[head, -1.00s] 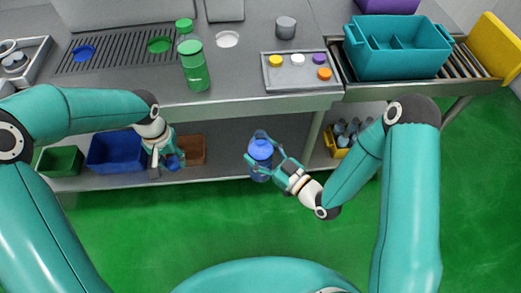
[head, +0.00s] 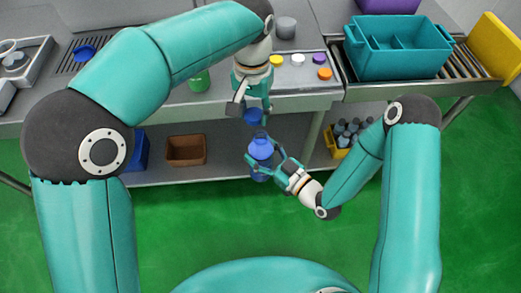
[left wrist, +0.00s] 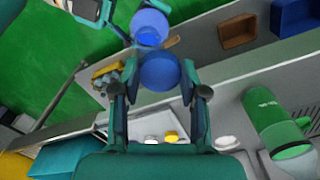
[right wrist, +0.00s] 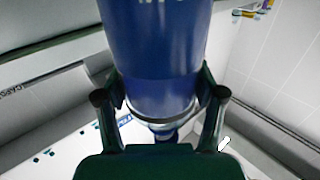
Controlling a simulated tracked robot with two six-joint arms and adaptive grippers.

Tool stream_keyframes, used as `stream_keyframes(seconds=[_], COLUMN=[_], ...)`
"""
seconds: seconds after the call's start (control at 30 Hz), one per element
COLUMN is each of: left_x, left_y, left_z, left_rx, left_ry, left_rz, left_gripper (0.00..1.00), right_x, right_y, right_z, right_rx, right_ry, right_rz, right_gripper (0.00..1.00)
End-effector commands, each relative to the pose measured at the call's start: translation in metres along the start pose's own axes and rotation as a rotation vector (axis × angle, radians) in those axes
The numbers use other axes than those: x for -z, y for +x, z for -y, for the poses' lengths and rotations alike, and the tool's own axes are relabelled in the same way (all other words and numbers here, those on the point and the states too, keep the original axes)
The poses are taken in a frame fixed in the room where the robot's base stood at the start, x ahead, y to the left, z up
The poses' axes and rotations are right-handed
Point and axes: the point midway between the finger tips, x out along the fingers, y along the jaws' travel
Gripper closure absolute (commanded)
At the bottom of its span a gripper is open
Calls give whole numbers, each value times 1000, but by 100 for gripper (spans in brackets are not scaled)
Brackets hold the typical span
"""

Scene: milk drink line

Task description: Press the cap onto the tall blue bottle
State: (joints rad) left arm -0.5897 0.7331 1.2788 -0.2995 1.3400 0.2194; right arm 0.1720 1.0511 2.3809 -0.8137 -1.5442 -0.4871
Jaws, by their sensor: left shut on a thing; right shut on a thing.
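The tall blue bottle (head: 260,149) stands upright in front of the counter; it also shows in the left wrist view (left wrist: 150,26) and fills the middle of the right wrist view (right wrist: 157,80). My right gripper (head: 266,161) is shut around its body. My left gripper (head: 253,107) is shut on the blue cap (head: 253,117). It holds the cap above the bottle, slightly left of it in the head view, with a gap between them. In the left wrist view the round cap (left wrist: 158,71) sits between the fingertips, apart from the bottle top.
The counter edge with a button panel (head: 300,84) lies just behind my left gripper. A green bottle (head: 199,81) stands on the counter, partly hidden by my left arm. A brown bin (head: 186,150) and a yellow crate (head: 335,151) of bottles are on the lower shelf.

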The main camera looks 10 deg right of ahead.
Motion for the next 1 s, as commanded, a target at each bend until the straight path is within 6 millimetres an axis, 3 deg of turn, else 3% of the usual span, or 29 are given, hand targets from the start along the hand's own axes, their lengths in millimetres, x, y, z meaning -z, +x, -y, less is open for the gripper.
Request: stream_keyframes(seconds=[0.17,0.57,1.0], left_x=[0,0,-1], left_y=[-5,-4,30], left_z=[-17,-18,-18], left_rx=[0,0,1], left_ry=[35,37,36], left_rz=[-2,-1,0], left_gripper=[71,71,71], right_x=[1,1,1], right_y=[0,0,0], right_z=[0,0,0], right_rx=[0,0,0], right_ry=[-1,-1,-1], right_rz=[-3,-3,-3], right_gripper=[98,98,98])
